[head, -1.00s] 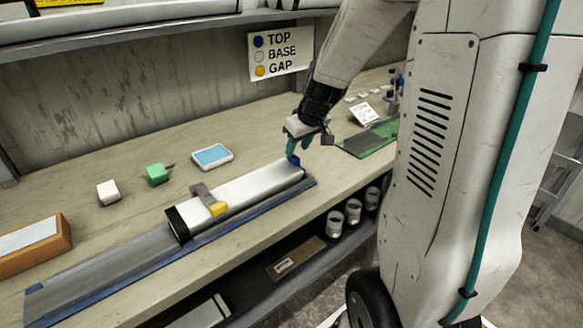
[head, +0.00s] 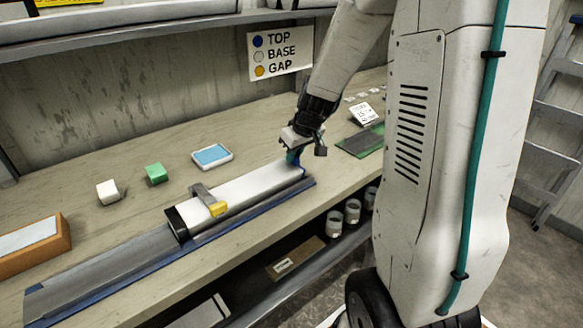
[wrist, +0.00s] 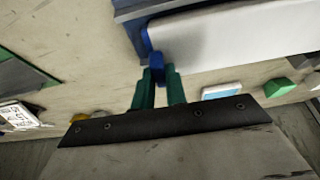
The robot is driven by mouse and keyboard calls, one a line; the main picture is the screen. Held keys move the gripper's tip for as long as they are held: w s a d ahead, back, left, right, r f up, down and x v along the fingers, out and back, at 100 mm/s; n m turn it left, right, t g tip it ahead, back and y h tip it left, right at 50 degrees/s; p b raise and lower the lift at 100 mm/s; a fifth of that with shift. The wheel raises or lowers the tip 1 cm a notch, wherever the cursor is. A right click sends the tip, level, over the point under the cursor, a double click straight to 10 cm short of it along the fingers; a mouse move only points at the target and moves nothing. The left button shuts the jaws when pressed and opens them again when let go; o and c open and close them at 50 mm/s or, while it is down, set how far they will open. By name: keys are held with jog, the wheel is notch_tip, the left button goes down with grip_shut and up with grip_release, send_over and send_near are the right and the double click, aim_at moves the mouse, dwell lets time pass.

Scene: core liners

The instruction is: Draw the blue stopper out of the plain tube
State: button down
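The plain white tube (head: 252,191) lies in a long grey rack with blue edging (head: 100,278) on the bench. The blue stopper (head: 303,168) sits at the tube's right end, partly hidden by my gripper in the head view. In the wrist view the tube (wrist: 230,32) is at the top, and the stopper's blue tab (wrist: 156,60) stands out from its end. My gripper (wrist: 158,73) has its green fingers on both sides of this tab, with no clear gap, so it looks shut on it. The stopper still appears against the tube's end.
A grey clamp with a yellow block (head: 217,208) crosses the tube, near a black band. A white block (head: 108,192), green block (head: 156,173) and blue-topped tray (head: 212,156) stand behind. A green mat (head: 362,141) lies right. Cups (head: 334,223) stand below the bench's front edge.

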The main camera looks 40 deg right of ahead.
jog(key=shift+d, duration=0.15)
jog(key=shift+d, duration=0.3)
jog(key=shift+w+d, duration=0.1)
jog(key=shift+d, duration=1.95)
dwell(0.5)
notch_tip(320, 180, up, 6)
dwell(1.0)
